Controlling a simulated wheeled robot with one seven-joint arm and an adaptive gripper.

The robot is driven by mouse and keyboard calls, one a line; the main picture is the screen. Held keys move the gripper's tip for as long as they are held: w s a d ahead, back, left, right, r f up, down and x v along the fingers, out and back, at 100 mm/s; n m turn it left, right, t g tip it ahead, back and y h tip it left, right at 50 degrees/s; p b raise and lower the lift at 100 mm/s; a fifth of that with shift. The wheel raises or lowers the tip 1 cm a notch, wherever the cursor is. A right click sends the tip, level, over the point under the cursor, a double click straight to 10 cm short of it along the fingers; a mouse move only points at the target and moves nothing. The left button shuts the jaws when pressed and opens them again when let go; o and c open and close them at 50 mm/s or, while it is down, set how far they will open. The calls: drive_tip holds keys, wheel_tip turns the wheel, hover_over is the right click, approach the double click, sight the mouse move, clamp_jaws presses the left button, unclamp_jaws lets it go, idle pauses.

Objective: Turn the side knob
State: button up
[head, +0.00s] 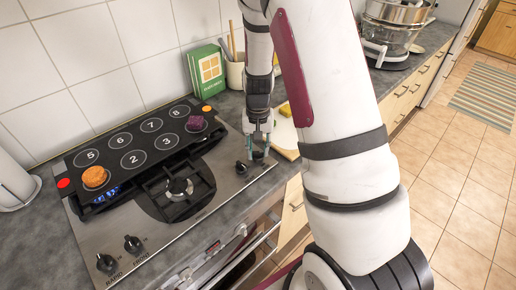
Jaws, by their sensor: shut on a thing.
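A steel hob (100,235) has small black knobs along its front edge. The side knob (258,157) at the right end of the hob is dark and partly covered by fingers. My gripper (258,151) points down over it, with its two fingers shut on the knob from either side. A second black knob (241,168) sits just left of the gripper, apart from it. Two more black knobs (132,244) are at the front left. The exact angle of the held knob is hard to tell.
A black panel with numbered circles (140,140) covers the hob's back, bearing an orange round item (95,177) and a purple block (195,122). A bare burner (178,187) is in front. A cutting board (285,138), green book (207,78) and utensil pot (236,73) stand behind.

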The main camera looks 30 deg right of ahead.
sight(258, 152)
drive_tip(key=n, duration=0.4)
drive_tip(key=shift+n, duration=0.3)
drive_tip(key=shift+n+p, duration=0.55)
drive_tip(key=shift+n, duration=1.35)
drive_tip(key=o, duration=1.2)
drive_tip(key=shift+c, duration=0.2)
drive_tip(key=shift+r, duration=0.1)
wheel_tip(258, 152, up, 12)
